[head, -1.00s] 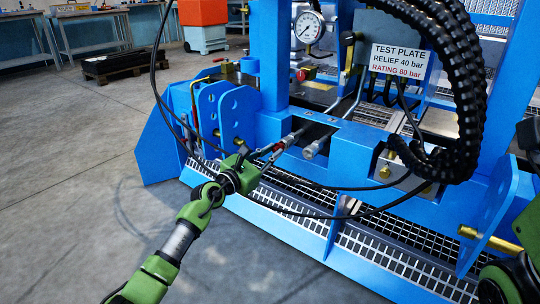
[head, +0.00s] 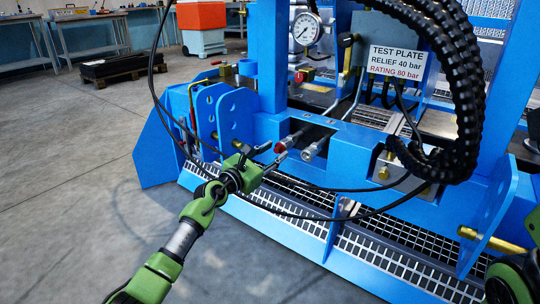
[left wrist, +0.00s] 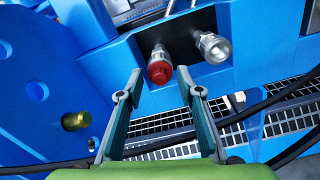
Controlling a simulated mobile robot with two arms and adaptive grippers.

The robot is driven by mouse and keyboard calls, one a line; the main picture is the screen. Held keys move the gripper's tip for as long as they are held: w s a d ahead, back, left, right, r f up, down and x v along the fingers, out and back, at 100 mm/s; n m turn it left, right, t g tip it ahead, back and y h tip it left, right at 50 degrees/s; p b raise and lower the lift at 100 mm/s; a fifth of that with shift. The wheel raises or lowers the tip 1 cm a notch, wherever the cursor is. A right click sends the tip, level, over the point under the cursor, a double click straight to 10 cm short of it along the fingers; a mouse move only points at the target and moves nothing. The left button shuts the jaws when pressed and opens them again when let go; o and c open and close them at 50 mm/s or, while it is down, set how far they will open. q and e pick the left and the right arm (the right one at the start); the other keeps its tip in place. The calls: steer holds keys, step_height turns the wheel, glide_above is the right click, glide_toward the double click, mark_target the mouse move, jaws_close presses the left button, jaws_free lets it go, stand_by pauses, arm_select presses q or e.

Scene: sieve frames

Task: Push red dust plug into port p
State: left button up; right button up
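The red dust plug (head: 281,147) sits on the end of the left silver port (left wrist: 158,50) in the blue frame's recess. In the left wrist view the plug (left wrist: 160,68) shows its round red end face and looks in line with the port. How deep it sits is hard to tell. My left gripper (left wrist: 160,86) is open, with its two fingers spread to either side and just short of the plug, and nothing between them. It also shows in the head view (head: 271,158). My right gripper cannot be made out; only part of my right arm shows at the right edge.
A second silver port (head: 313,150) with no plug is just right of the red one. Black hoses (head: 300,187) loop below and around my left gripper. A brass pin (left wrist: 76,121) sticks out at left. A blue grated ledge (head: 300,215) lies below.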

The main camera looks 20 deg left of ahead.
arm_select(q)
steer(key=v, duration=1.2)
